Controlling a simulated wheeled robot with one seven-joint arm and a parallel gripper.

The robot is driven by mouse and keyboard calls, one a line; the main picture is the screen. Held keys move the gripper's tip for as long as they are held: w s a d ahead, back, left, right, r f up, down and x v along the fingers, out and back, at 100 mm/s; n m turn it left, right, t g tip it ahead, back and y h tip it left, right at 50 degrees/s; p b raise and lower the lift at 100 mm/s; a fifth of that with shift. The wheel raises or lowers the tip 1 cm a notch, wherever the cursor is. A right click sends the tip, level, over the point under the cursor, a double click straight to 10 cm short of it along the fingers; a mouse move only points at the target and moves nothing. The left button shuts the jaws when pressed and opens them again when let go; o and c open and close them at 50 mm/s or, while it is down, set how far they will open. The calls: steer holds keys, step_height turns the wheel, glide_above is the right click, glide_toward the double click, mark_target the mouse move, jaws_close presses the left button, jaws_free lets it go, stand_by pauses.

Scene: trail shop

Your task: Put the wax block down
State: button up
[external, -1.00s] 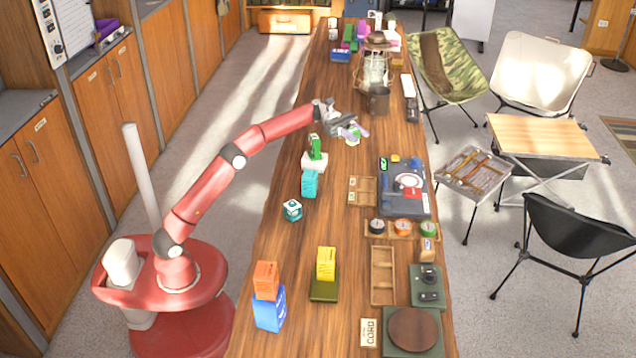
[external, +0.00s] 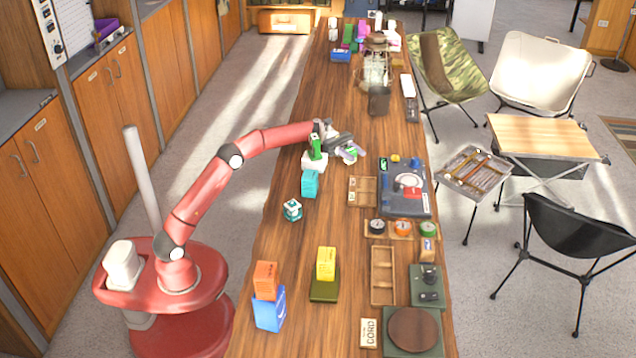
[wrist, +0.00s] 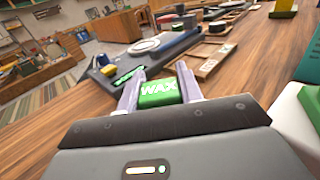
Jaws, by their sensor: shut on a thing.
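The wax block (wrist: 158,93) is green with white "WAX" lettering and sits between my gripper's two pale fingers in the wrist view. My gripper (external: 352,153) is shut on it, low over the wooden table (external: 300,226). In the external view the fingers mostly cover the block. I cannot tell whether its underside touches the table.
A green block on a white block (external: 314,164) stands just left of my gripper, with a teal block (external: 310,183) nearer the camera. A wooden divided tray (external: 362,191) and a dark blue case (external: 405,202) lie to the right. Bare wood shows beyond the gripper.

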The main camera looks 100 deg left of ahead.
steer(key=shift+f, duration=0.2)
steer(key=o, duration=1)
steer(key=shift+r, duration=0.15)
steer(key=shift+r, duration=0.25)
steer(key=b+v, duration=0.1)
steer(key=v, duration=1.1)
steer(key=shift+f, duration=0.1)
